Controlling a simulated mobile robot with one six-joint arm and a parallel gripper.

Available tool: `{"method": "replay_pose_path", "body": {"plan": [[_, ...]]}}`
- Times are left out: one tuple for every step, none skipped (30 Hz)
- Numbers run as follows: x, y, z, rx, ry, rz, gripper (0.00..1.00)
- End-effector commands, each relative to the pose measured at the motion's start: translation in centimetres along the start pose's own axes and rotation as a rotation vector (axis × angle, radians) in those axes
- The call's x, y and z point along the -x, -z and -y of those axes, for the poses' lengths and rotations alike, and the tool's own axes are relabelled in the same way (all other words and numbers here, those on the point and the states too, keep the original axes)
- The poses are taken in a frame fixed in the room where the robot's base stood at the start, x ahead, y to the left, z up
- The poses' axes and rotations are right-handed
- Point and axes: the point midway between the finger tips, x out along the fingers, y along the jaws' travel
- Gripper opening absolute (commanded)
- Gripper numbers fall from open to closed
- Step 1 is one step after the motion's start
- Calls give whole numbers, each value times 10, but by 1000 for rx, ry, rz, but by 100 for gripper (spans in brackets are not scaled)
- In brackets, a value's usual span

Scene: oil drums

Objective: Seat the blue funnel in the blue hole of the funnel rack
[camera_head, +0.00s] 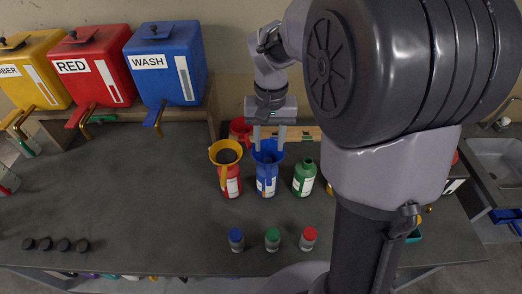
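The blue funnel (268,158) sits over the mouth of a blue bottle (266,184) on the dark counter. My gripper (268,148) is above it and points down, its two fingers well apart. The fingertips overlap the funnel's rim in the picture; I cannot tell whether they touch it. A wooden board (306,132) at the back of the counter, partly behind my gripper, may be the funnel rack. No blue hole can be made out. A red funnel (239,128) stands by this board.
A yellow funnel (226,152) sits on a red bottle (231,184) at the left, close by. A green bottle (304,178) stands at the right. Small capped jars (272,239) are in front. Yellow, red and blue drums (166,64) stand back left. The counter's left middle is clear.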

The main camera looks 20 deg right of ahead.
Motion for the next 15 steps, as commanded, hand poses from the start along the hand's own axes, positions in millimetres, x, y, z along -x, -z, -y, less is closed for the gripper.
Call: {"method": "replay_pose_path", "body": {"plan": [[-14,-1,0,1,-1,4,40],[-22,-1,0,2,-2,4,40],[-33,-1,0,1,-1,4,40],[-42,-1,0,0,-1,5,40],[-51,-2,0,1,-1,5,40],[-62,-1,0,2,-1,4,40],[-70,-1,0,1,-1,4,40],[-79,-2,0,0,-1,5,40],[-90,-2,0,1,-1,4,40],[-98,-1,0,1,-1,4,40],[-106,-2,0,2,-1,4,40],[-116,-2,0,0,-1,4,40],[-123,-2,0,0,-1,5,40],[-130,-1,0,1,-1,3,40],[-138,-1,0,1,-1,2,40]]}}
